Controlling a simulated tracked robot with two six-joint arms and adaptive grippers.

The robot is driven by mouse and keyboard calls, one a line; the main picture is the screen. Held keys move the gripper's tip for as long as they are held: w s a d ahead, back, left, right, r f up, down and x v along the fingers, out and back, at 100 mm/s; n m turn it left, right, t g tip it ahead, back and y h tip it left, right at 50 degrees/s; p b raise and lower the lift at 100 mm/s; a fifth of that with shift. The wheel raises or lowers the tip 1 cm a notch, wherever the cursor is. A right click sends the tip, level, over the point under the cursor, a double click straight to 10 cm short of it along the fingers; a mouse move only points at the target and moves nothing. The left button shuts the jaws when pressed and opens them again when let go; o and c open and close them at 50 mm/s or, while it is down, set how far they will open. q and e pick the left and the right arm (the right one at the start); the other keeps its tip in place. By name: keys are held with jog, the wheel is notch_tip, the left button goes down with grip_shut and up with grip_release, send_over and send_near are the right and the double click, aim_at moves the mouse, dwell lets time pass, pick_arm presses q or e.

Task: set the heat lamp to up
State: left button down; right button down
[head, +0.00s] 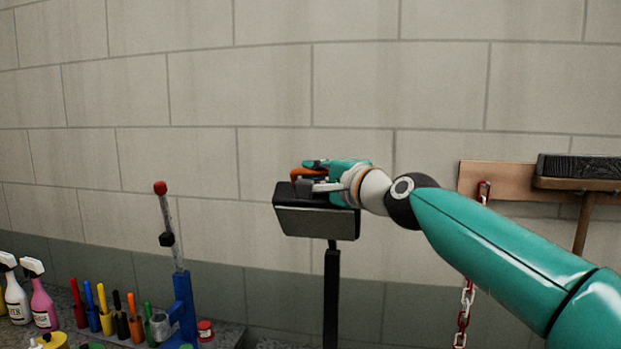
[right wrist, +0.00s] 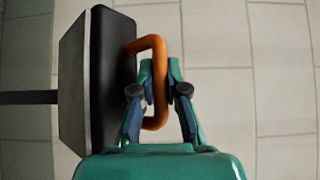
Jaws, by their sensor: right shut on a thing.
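The heat lamp (head: 317,222) is a dark box-shaped head on a black upright post (head: 331,290), in front of the block wall. Its grey face is turned toward me and tilted somewhat downward in the head view. An orange handle (right wrist: 160,80) stands out from its back; the lamp head also shows in the right wrist view (right wrist: 100,80). My right gripper (head: 312,184) is at the top of the lamp. In the right wrist view its fingers (right wrist: 159,88) are shut on the orange handle's bar. My left gripper is not in view.
At the lower left stand spray bottles (head: 42,296), several coloured-handled tools (head: 106,310) and a blue stand with a red-tipped rod (head: 183,295). At the right, a brush (head: 585,168) and a red-and-white chain (head: 466,300) hang by the wall.

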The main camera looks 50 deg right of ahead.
jog(key=shift+r, duration=0.15)
jog(key=c, duration=1.2)
grip_release()
jog(key=shift+s, duration=0.1)
jog(key=v, duration=1.1)
jog(key=shift+s+a, duration=0.1)
jog(key=shift+s, duration=0.3)
